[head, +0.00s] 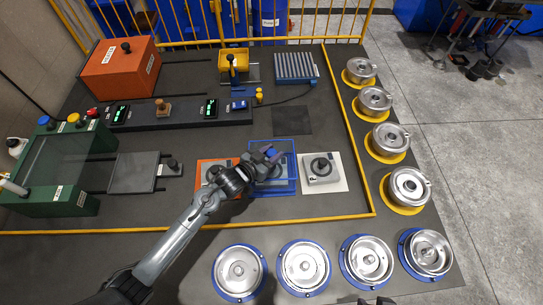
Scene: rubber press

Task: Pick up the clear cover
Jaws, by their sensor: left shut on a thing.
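The clear cover (285,188) is a see-through box with a blue tint and blue edges. It stands in the middle of the table, between an orange plate and a white plate. A grey part shows dimly through it. My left gripper (268,156) is at the top of the cover and shut on it; the exact grip point is small and partly hidden by the gripper. Small dark tips at the bottom edge look like part of my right gripper (377,301); their opening cannot be made out.
An orange plate (203,185) with a grey part lies left of the cover, a white plate (335,183) with a grey fixture right of it. Yellow rails (340,214) edge the table. Several metal pans (303,267) stand in front and at right. A green machine (55,195) stands left.

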